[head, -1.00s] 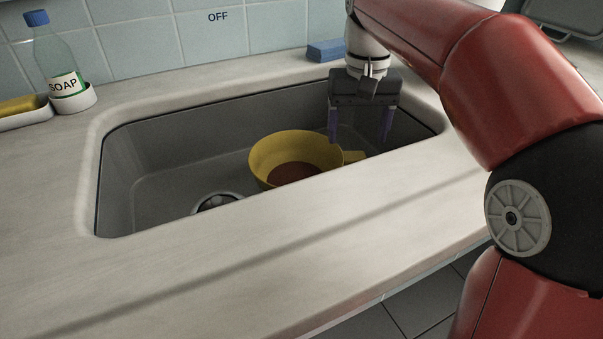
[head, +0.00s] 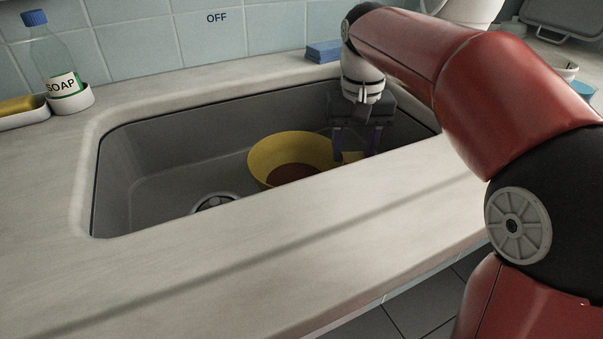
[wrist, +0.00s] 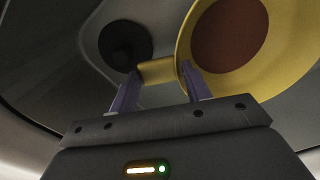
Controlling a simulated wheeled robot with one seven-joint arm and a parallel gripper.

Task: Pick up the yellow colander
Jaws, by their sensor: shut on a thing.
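The yellow colander (head: 272,153) sits inside the grey sink, with a reddish-brown round bottom. Its rim and bowl (wrist: 277,75) fill the upper right of the wrist view. A short yellow handle (wrist: 157,71) sticks out from its rim. My gripper (head: 354,158) is down in the sink at the colander's right side. In the wrist view my gripper (wrist: 158,80) has its two purple fingers at the handle, shut on it. In the head view the handle is mostly hidden by the fingers and the counter's front edge.
The sink (head: 150,180) has a drain (head: 213,202) left of the colander. Its front counter edge (head: 250,240) hides part of the basin. A soap bottle (head: 52,60) and a yellow sponge (head: 16,105) stand at the far left. A blue sponge (head: 323,51) lies behind the sink.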

